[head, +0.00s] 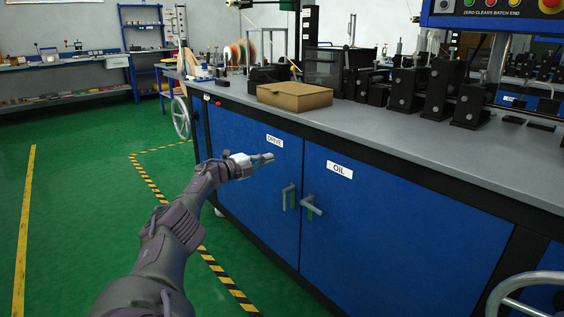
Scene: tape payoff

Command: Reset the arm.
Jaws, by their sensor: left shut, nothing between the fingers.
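My left arm reaches in from the bottom left in the head view. Its gripper (264,159) is shut and empty, in front of the blue cabinet door labelled DRIVE (255,200). I cannot tell whether it touches the door. The gripper points to the right, above the level of the door handles. My right gripper is out of view.
A grey bench top (400,135) runs above the cabinet, with a cardboard box (294,96) and several black machine blocks on it. The door labelled OIL (400,230) is beside DRIVE. A handwheel (181,118) is at the cabinet's far end. Green floor (85,220) at left is clear.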

